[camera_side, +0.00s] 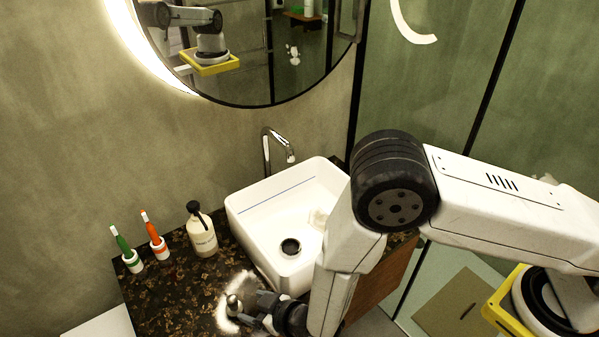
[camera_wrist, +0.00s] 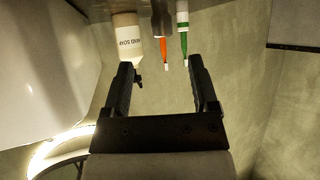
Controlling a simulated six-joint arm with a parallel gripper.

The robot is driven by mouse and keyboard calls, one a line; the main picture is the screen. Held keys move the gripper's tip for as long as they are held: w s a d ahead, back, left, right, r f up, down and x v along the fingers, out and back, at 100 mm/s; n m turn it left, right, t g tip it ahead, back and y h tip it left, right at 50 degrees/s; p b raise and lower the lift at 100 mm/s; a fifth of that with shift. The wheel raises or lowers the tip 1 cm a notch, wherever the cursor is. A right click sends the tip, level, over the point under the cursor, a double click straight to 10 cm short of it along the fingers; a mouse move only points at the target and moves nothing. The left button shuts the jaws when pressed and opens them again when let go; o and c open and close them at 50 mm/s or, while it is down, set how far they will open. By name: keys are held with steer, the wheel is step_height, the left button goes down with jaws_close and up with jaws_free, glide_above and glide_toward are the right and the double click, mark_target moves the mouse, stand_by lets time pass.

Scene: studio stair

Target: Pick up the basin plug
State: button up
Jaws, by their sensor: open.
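A small shiny metal piece with a rounded top, which looks like the basin plug (camera_side: 233,304), stands on the dark speckled counter (camera_side: 180,292) in front of the basin in the side view. My gripper (camera_side: 252,311) is low over the counter just right of it; whether they touch I cannot tell. In the wrist view my gripper (camera_wrist: 161,68) is open, with nothing seen between its two dark fingers.
A soap bottle (camera_side: 202,233) stands left of the basin, also in the wrist view (camera_wrist: 127,40). Farther left are an orange toothbrush (camera_side: 153,233) and a green toothbrush (camera_side: 124,245) in holders. A faucet (camera_side: 267,150) rises behind the basin. The counter's left front is clear.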

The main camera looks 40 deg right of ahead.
mark_target(232, 299)
steer(key=shift+w+f, duration=0.1)
steer(key=shift+w, duration=0.05)
steer(key=shift+x, duration=1.15)
steer(key=shift+w, duration=0.1)
steer(key=shift+x, duration=2.5)
steer(key=shift+a, duration=0.2)
jaws_close()
